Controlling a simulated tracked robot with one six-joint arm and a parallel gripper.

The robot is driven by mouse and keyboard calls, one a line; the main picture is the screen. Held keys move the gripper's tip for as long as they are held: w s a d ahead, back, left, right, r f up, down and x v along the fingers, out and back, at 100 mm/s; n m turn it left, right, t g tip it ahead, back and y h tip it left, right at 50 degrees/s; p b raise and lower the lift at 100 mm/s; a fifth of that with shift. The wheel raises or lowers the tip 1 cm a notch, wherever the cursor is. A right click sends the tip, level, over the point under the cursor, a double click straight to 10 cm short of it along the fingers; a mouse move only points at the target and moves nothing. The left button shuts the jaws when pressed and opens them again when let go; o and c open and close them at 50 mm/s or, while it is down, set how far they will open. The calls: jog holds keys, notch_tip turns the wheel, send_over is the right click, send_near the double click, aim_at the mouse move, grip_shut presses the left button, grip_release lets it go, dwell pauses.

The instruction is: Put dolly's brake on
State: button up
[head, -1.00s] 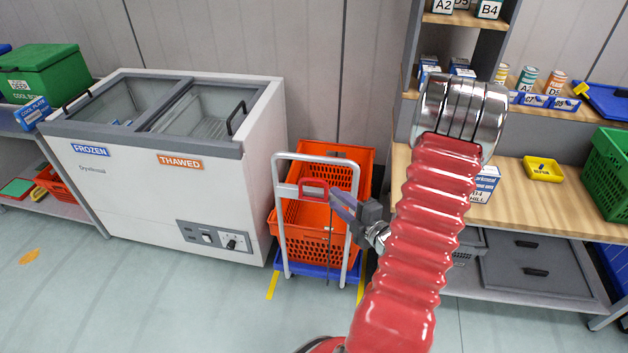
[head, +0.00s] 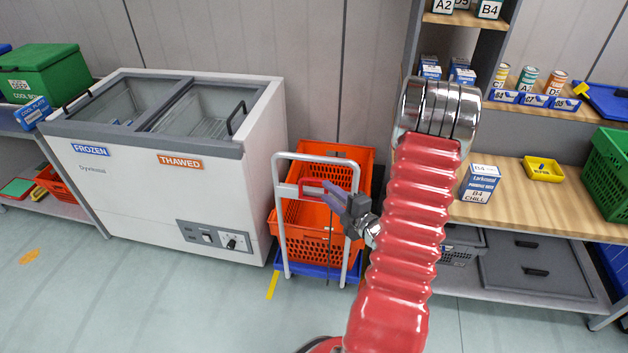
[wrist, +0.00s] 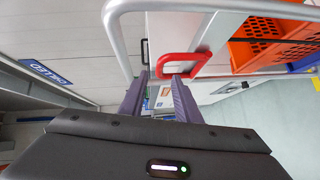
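The dolly (head: 355,205) stands between the freezer and the bench, with a grey tube handle frame and a blue base (head: 318,271). A red loop-shaped lever (head: 302,188) sits on the frame's crossbar; it also shows large in the wrist view (wrist: 190,57). My gripper (head: 325,184) is at the lever's right side. In the wrist view my two purple fingers (wrist: 157,76) are apart, with the near-left end of the red loop between or just beyond their tips. I cannot tell whether they touch it.
Orange totes (head: 343,158) are stacked on the dolly behind the handle. A white chest freezer (head: 160,205) stands to the left. A wooden bench (head: 540,205) with boxes and a yellow tray (head: 543,169) is to the right. The floor in front is clear.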

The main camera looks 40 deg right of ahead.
aim_at(313, 181)
jog(key=w, duration=0.6)
jog(key=w+d+f, duration=0.1)
jog(key=w, duration=0.2)
jog(key=shift+f, duration=0.1)
jog(key=shift+c, duration=0.2)
grip_shut()
jog(key=shift+s, duration=0.1)
